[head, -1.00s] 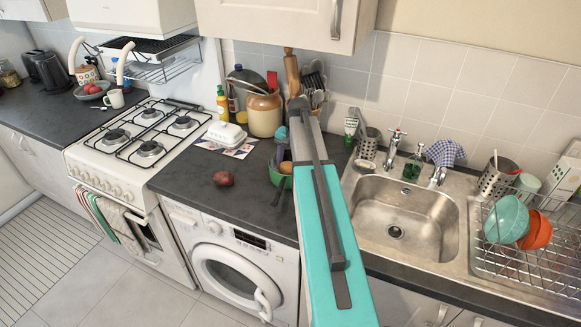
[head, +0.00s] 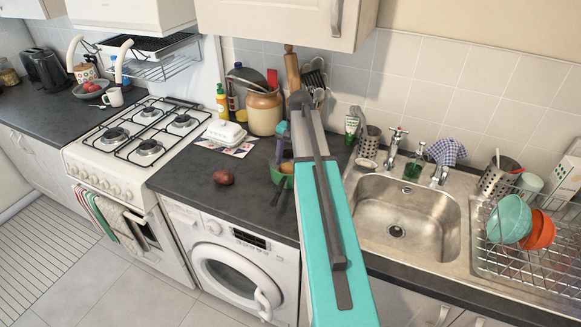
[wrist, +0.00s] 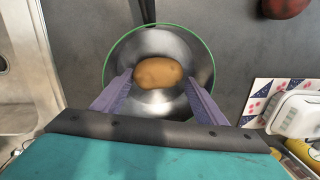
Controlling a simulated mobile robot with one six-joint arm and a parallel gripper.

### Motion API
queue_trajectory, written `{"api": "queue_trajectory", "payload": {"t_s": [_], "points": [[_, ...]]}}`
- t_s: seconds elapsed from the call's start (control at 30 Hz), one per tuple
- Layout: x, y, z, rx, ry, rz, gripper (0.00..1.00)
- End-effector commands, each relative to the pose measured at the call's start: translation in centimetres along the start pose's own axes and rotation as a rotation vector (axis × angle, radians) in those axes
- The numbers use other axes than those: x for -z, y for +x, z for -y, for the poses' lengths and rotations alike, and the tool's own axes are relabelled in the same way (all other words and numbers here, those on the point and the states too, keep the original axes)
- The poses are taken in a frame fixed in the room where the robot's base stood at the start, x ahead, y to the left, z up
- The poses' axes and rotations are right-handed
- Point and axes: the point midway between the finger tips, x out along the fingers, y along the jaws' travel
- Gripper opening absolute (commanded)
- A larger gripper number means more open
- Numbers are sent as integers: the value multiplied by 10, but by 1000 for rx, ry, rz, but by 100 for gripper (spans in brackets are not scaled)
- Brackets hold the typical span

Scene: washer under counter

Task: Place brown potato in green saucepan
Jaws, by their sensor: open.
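The brown potato (wrist: 158,73) lies inside the green saucepan (wrist: 144,107), on its shiny metal bottom, in the wrist view. The pan has a thin green rim, and its handle points to the top of that view. My gripper (wrist: 159,78) is open over the pan. Its two purple fingers stand apart on either side of the potato, with visible gaps. In the head view the green saucepan (head: 276,178) is on the dark counter, partly hidden by my arm. A bit of the brown potato (head: 287,167) shows there beside my gripper (head: 281,146).
A reddish potato (head: 223,177) lies on the counter left of the pan. A white butter dish (head: 224,132) on a patterned mat and a tan jar (head: 264,112) stand behind. The hob (head: 149,146) is left, the sink (head: 410,215) right. Counter between the reddish potato and pan is clear.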

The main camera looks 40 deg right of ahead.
Motion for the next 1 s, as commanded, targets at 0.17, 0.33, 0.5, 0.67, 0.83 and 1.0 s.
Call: {"api": "queue_trajectory", "payload": {"t_s": [0.17, 0.33, 0.5, 0.67, 0.83, 1.0], "points": [[2, -22, 1, 4, -1, -5, 66], [2, -42, 2, 5, -1, -7, 66], [2, -62, 2, 5, -1, -7, 66], [2, -80, 2, 5, -1, -8, 66], [2, -95, 2, 5, -1, -7, 66], [2, -102, 1, 5, -1, -6, 66]]}}
